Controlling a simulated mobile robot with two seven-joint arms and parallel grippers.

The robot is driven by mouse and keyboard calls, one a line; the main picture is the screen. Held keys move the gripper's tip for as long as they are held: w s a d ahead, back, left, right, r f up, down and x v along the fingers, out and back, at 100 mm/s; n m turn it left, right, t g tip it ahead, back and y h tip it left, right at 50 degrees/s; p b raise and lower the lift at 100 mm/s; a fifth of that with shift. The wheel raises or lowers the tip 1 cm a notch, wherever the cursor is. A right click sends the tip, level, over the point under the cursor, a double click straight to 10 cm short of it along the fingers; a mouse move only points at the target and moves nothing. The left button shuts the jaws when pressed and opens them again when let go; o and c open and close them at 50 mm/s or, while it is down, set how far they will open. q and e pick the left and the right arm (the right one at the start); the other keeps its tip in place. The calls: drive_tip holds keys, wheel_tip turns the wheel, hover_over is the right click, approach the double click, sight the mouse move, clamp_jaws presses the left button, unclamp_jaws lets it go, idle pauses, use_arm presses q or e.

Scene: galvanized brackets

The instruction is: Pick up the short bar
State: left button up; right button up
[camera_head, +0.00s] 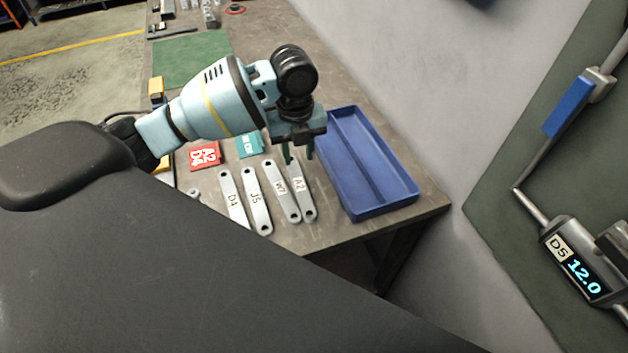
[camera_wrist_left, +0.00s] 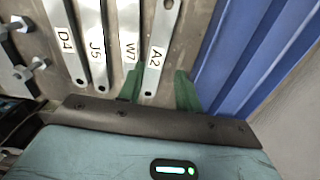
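Several flat grey metal bars lie side by side on the bench: D4 (camera_head: 233,199), J5 (camera_head: 257,200), W7 (camera_head: 281,190) and A2 (camera_head: 304,200). I cannot tell by eye which is the short bar. My left gripper (camera_head: 298,157) points down over the far end of A2, its green fingers apart and empty. In the left wrist view the fingers (camera_wrist_left: 158,88) stand either side of the end of A2 (camera_wrist_left: 156,58), with W7 (camera_wrist_left: 128,40) close to the left finger. Contact cannot be told. My right gripper is not in view.
A blue divided tray (camera_head: 395,204) stands right of the bars, close to the gripper. A green mat (camera_head: 190,60) is farther back. A digital gauge (camera_head: 575,265) reading 12.0 is at right.

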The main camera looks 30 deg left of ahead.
sight(297, 176)
use_arm(q)
drive_tip(key=shift+s+a+f, duration=0.1)
drive_tip(key=shift+s+f, duration=0.05)
drive_tip(key=shift+f, duration=1.05)
drive_tip(key=shift+w+a+f, duration=0.15)
drive_tip(key=shift+f, duration=0.75)
drive_tip(key=shift+w+a+f, duration=0.1)
drive_tip(key=shift+a+f, duration=0.1)
drive_tip(key=shift+f, duration=0.7)
drive_tip(key=shift+w+a+f, duration=0.15)
drive_tip(key=shift+f, duration=0.75)
drive_tip(key=shift+c, duration=0.3)
clamp_jaws()
